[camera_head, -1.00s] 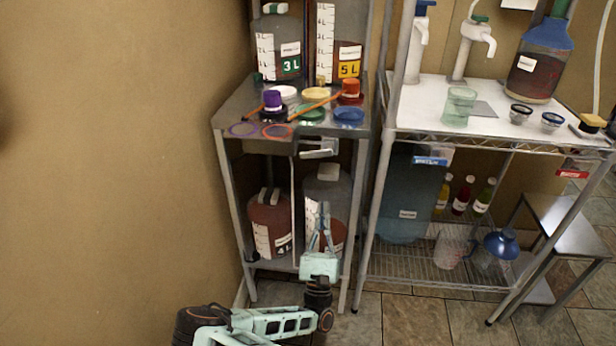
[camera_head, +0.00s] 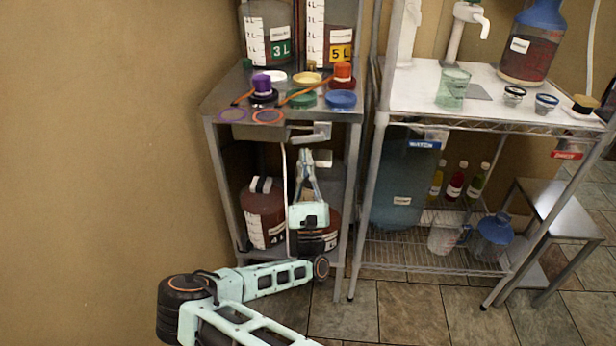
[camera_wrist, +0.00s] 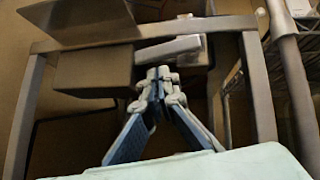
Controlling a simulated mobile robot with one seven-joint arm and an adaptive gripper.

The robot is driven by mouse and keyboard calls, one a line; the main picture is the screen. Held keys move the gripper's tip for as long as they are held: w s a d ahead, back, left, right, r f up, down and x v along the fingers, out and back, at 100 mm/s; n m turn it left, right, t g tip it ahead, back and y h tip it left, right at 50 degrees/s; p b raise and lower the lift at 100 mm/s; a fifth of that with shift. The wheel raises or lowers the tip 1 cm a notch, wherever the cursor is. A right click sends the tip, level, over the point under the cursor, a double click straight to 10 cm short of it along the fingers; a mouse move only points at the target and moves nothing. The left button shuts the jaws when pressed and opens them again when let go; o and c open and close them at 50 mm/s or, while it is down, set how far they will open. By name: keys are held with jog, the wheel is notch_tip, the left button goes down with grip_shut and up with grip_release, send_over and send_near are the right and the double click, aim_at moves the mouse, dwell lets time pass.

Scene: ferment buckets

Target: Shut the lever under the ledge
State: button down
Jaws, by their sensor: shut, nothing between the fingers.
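The lever (camera_head: 308,132) is a pale grey bar under the front edge of the metal ledge (camera_head: 215,102), towards its right side. In the wrist view the lever (camera_wrist: 172,49) runs sideways from a brown box under the ledge to a block on the right. My gripper (camera_head: 305,153) is upright, just below the lever in the head view. In the wrist view my gripper (camera_wrist: 160,75) has its fingertips together, close under the lever. I cannot tell whether they touch it. Nothing is held.
The brown box (camera_wrist: 92,70) sits left of the lever. A thin white tube (camera_head: 285,190) hangs beside my gripper. Jugs, including a dark red one (camera_head: 263,215), stand on the lower shelf behind. Caps and rings, such as a blue lid (camera_head: 341,98), lie on the ledge.

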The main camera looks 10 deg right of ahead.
aim_at(301, 143)
jog(key=shift+a+r, duration=0.1)
jog(key=shift+r, duration=0.4)
jog(key=shift+w+a+r+m+h+p, duration=0.2)
jog(key=shift+r+m+h+p, duration=0.45)
jog(key=shift+m, duration=0.25)
jog(key=shift+a+r+m+g+h+p, duration=0.15)
jog(key=shift+m+g+h+p, duration=0.1)
jog(key=shift+m+h, duration=0.55)
jog(key=shift+a+r+m+g+h+p, duration=0.15)
jog(key=shift+m+h+p, duration=0.1)
jog(key=shift+m+h, duration=0.5)
jog(key=shift+a+r+m+g+h+p, duration=0.1)
jog(key=shift+m+g+h+p, duration=0.15)
jog(key=shift+m+h, duration=0.55)
